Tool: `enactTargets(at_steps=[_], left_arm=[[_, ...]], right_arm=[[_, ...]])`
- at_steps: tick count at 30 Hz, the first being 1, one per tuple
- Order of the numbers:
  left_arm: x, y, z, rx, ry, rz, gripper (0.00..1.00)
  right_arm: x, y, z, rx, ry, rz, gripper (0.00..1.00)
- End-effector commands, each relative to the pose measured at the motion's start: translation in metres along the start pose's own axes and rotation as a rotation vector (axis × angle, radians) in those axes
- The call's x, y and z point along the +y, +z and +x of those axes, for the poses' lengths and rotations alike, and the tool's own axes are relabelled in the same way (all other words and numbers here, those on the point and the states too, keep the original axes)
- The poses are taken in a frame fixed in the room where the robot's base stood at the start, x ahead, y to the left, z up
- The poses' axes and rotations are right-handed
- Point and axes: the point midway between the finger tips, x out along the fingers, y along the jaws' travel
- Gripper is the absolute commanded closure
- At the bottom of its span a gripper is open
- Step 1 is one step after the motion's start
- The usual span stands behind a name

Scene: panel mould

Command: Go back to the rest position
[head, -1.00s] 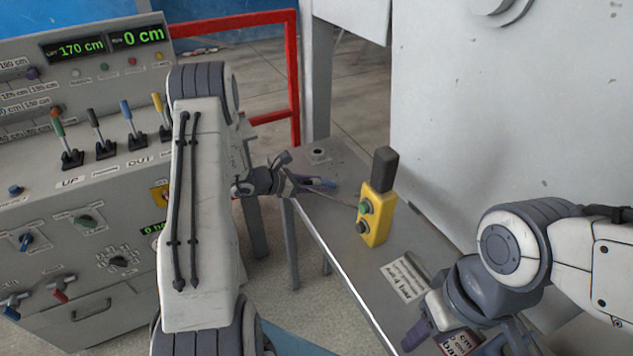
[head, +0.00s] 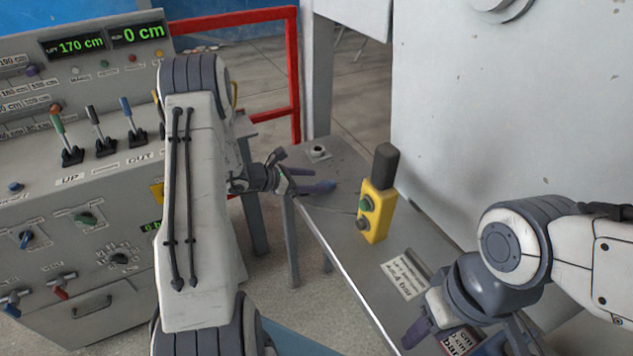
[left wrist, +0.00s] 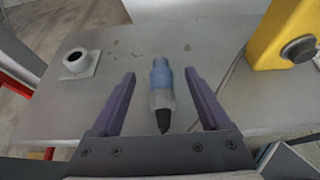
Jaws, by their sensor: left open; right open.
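My left gripper (head: 305,170) is open above the far end of the grey table (head: 335,235). In the left wrist view, its purple fingers (left wrist: 160,76) stand apart on either side of a blue and grey pen-like tool with a dark tip (left wrist: 161,90). The tool appears to lie on the table, and neither finger visibly touches it. In the head view I cannot make the tool out. My right gripper (head: 432,340) is open at the lower right, by the table's near part, and is partly cut off by the frame edge.
A yellow button box (head: 376,213) with a dark top stands on the table, with a cable beside it. A grey socket (head: 318,153) sits at the far end. A printed label (head: 404,274) lies nearer. A lever console (head: 95,215) is left, a red rail (head: 293,75) behind.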

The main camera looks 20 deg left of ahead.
Motion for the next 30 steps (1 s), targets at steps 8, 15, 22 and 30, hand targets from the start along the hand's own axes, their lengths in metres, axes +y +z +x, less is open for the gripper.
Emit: enactTargets(at_steps=[8, 15, 22, 30], left_arm=[[0.001, -0.002, -0.056, -0.001, 0.007, -0.001, 0.21], [0.000, -0.001, -0.086, -0.001, 0.002, -0.001, 0.21], [-0.002, 0.000, -0.089, 0.003, -0.006, 0.005, 0.21], [-0.110, 0.005, -0.071, 0.258, -0.367, 0.448, 0.21]], right_arm=[[0.001, 0.001, 0.015, 0.000, 0.000, 0.000, 0.50], [0.001, 0.001, 0.019, 0.000, 0.000, 0.000, 0.50], [0.001, 0.001, 0.019, 0.000, 0.000, 0.000, 0.50], [0.001, 0.001, 0.018, 0.000, 0.000, 0.000, 0.50]])
